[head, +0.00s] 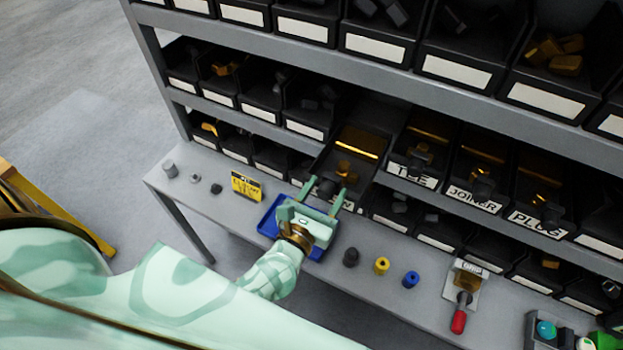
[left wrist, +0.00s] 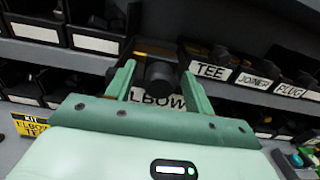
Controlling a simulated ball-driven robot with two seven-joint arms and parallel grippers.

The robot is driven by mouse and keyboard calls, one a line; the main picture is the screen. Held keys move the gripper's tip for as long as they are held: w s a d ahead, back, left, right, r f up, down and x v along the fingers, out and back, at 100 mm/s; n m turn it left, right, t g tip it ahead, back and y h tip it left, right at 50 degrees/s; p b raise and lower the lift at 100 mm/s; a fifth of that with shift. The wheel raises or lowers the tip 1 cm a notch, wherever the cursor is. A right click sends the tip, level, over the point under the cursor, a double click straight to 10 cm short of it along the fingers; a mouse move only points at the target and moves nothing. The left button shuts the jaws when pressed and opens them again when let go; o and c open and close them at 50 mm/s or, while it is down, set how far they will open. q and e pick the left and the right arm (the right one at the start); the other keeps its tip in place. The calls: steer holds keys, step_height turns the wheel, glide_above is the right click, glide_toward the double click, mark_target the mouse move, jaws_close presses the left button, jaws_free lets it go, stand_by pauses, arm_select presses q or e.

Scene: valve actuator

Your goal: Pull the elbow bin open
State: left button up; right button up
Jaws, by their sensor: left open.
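The elbow bin (head: 357,143) is a black bin in the middle shelf row with yellow fittings inside. It juts out further than the tee bin (head: 410,172) beside it. Its ELBOW label (left wrist: 158,101) shows partly behind my gripper in the left wrist view. A dark round knob (left wrist: 159,73) sits on its front. My left gripper (head: 325,189) is open at the bin front, with one finger on each side of the knob. It also shows in the left wrist view (left wrist: 158,72). I cannot tell whether the fingers touch the knob. My right gripper is not in view.
The joiner bin (head: 472,198) and plug bin (head: 537,222) sit to the right. A blue tray (head: 268,226) lies under my left gripper on the grey bench. A yellow kit card (head: 246,186), small cylinders (head: 381,265) and a red-handled clamp (head: 459,320) stand nearby.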

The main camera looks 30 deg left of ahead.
arm_select(q)
steer(key=s+b, duration=0.5)
steer(key=s, duration=1)
steer(key=shift+s+a, duration=0.25)
steer(key=shift+s, duration=0.15)
